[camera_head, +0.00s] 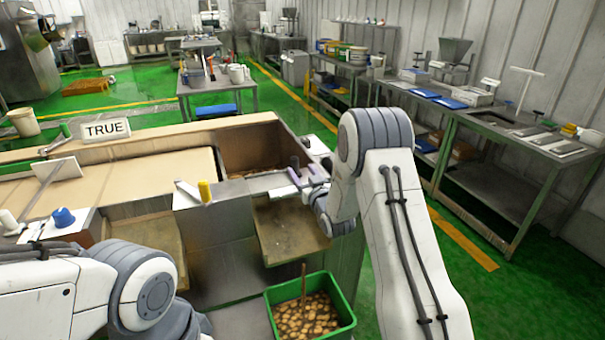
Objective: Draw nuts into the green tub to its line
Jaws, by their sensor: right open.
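The green tub (350,318) stands below the chute at the bottom centre, holding brown nuts (307,318). A thin brown upright (303,285) rises from the nuts; I cannot make out a fill line. The open chute (290,232) on the bin's front slopes down above the tub. My right gripper (304,174) is open above the chute's top, at the front wall of the bin. Its fingers are close to a small dark handle (294,162); I cannot tell whether they touch it. My left arm shows at lower left, with its gripper out of view.
The wooden bin (262,135) behind the chute holds some brown contents. A "TRUE" sign (106,128) stands on the left housing.

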